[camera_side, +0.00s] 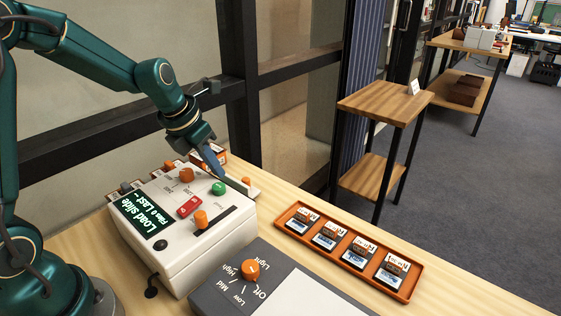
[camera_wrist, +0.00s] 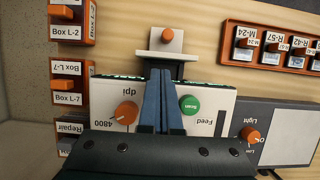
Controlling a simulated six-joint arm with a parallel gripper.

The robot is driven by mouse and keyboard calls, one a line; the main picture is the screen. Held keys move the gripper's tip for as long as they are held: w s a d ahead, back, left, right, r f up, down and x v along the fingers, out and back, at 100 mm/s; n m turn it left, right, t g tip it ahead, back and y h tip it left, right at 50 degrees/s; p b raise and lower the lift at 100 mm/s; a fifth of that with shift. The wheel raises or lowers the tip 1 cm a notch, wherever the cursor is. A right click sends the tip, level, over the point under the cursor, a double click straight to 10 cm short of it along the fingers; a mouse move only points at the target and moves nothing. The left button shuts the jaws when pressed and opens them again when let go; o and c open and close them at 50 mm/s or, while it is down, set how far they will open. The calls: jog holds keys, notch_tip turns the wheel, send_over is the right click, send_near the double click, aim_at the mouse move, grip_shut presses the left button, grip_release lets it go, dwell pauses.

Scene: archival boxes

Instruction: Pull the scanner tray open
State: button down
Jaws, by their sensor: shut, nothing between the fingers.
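The scanner (camera_side: 180,245) is a white box with a lit screen reading "Load slide", an orange dpi knob, a green button and a red switch on top. Its tray (camera_side: 256,190) sticks out at the scanner's far side and carries an orange knob (camera_side: 246,181). In the wrist view the pale tray plate (camera_wrist: 183,45) with its orange knob (camera_wrist: 168,36) lies just beyond the fingertips. My gripper (camera_wrist: 160,72) is shut and empty, above the scanner's edge by the tray. In the side view my gripper (camera_side: 221,176) points down beside the green button. The fingers hide part of the scanner top.
An orange rack of labelled slides (camera_side: 345,250) lies on the wooden table to the right. A grey light panel (camera_side: 235,285) with an orange dial stands in front. Orange labelled boxes (camera_wrist: 70,85) line the left in the wrist view. Bare table surrounds the tray knob.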

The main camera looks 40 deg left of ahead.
aim_at(231, 177)
jog(key=shift+x, duration=1.15)
jog(key=shift+w, duration=1.5)
